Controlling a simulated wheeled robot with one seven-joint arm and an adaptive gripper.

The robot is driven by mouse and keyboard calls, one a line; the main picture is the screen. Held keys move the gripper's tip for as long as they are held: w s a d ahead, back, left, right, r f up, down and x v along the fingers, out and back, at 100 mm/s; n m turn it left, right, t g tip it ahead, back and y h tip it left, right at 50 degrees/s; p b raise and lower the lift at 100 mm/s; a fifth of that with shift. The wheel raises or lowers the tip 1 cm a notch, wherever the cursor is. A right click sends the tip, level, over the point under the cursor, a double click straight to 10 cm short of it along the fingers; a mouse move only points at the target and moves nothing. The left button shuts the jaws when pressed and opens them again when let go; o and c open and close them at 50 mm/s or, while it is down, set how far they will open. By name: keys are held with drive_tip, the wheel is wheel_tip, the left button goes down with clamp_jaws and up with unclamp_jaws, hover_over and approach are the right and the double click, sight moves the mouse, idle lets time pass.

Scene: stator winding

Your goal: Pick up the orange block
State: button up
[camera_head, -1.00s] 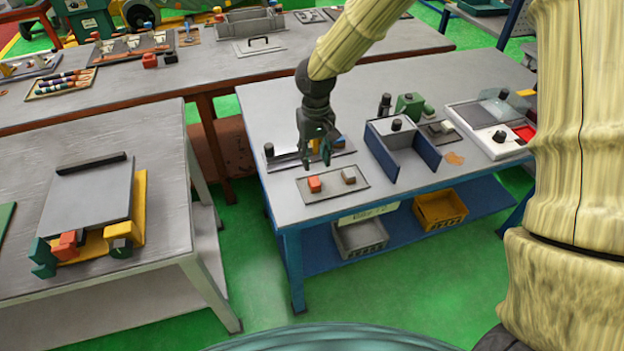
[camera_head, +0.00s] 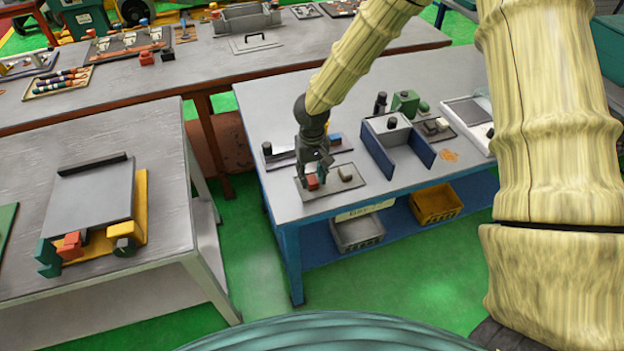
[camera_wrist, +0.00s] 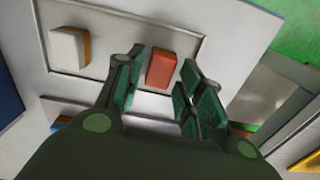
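The orange block (camera_wrist: 161,71) lies on a flat grey plate (camera_wrist: 99,20) on the table. In the wrist view it shows between the tips of my gripper (camera_wrist: 160,75), whose fingers stand apart on either side of it. In the head view the orange block (camera_head: 312,183) is partly covered by my gripper (camera_head: 314,172), which points down over it. My gripper is open, and no firm contact with the block shows. A pale block with a brown side (camera_wrist: 69,47) lies on the same plate, apart from the orange one.
A blue-walled box (camera_head: 378,155) stands right of the plate, with a green part (camera_head: 405,102) behind it. A strip holder with small coloured pieces (camera_head: 276,160) lies just behind my gripper. The table's front edge is close to the plate.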

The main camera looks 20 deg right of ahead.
drive_tip(key=shift+f, duration=1)
drive_tip(key=c, duration=0.8)
drive_tip(key=shift+r, duration=0.2)
